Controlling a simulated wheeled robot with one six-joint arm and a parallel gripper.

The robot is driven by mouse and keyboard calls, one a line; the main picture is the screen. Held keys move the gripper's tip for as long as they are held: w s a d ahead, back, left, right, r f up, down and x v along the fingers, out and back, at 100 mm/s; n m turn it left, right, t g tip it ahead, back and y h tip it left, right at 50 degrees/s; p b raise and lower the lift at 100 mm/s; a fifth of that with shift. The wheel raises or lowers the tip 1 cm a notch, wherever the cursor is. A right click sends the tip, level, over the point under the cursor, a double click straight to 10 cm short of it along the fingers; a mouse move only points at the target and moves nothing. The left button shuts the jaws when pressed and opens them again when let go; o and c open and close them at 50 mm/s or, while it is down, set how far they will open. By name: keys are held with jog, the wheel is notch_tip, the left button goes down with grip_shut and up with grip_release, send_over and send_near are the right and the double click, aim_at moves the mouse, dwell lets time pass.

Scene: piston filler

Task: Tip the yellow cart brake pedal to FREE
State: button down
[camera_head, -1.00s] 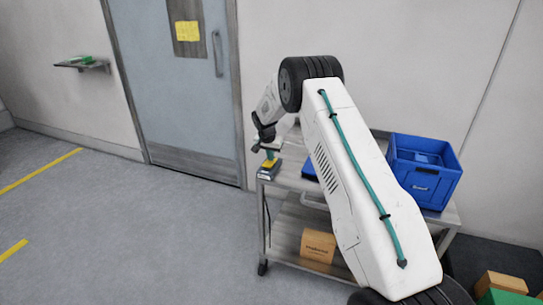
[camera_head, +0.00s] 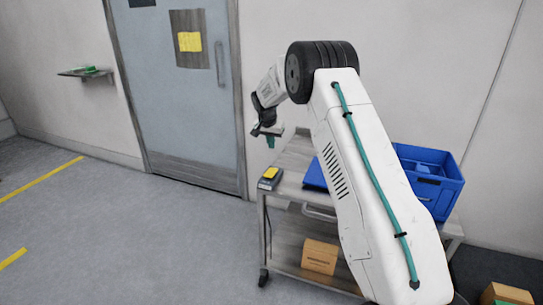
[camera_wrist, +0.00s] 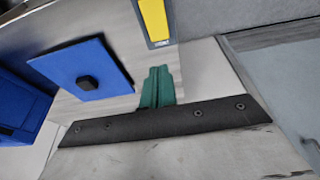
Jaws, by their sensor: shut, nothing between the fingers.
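The yellow brake pedal (camera_head: 270,173) sits in a dark housing at the left corner of the grey metal cart (camera_head: 296,160). It also shows in the wrist view (camera_wrist: 156,20), cut off by the top edge, as a long yellow plate in a dark frame. I cannot tell which way it is tipped. My gripper (camera_head: 271,143) is above the pedal and apart from it. In the wrist view its green fingers (camera_wrist: 157,88) are together and empty, with the pedal beyond their tips.
A flat blue pad with a dark knob (camera_wrist: 87,83) lies on the cart top near the pedal. A blue crate (camera_head: 440,190) stands at the cart's right. A cardboard box (camera_head: 320,257) is on the lower shelf. The floor left of the cart is clear.

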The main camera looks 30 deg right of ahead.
jog(key=shift+d+v, duration=0.2)
jog(key=shift+v, duration=1.2)
jog(key=shift+w, duration=0.15)
jog(key=s+a+f+n+g, duration=0.2)
jog(key=s+n, duration=0.1)
jog(key=s, duration=0.4)
jog(key=s+a+r+n+g+y, duration=0.1)
jog(key=s+a+r, duration=0.3)
jog(key=s, duration=0.4)
jog(key=s+a+r+n, duration=0.25)
jog(key=s+r, duration=0.25)
jog(key=s, duration=0.4)
jog(key=s+a+r+n+g+y, duration=0.1)
jog(key=s+a+r, duration=0.3)
jog(key=s, duration=0.4)
jog(key=s+a+r+t, duration=0.1)
jog(key=s+a, duration=0.1)
jog(key=s, duration=0.6)
jog(key=s+a+r+n+t, duration=0.1)
jog(key=s+a+r, duration=0.1)
jog(key=s, duration=0.7)
jog(key=s+a+r+n+t, duration=0.1)
jog(key=s+a+r, duration=0.1)
jog(key=s, duration=0.6)
jog(key=shift+s+a+y, duration=0.2)
jog(key=shift+a+y, duration=0.1)
jog(key=shift+a, duration=0.45)
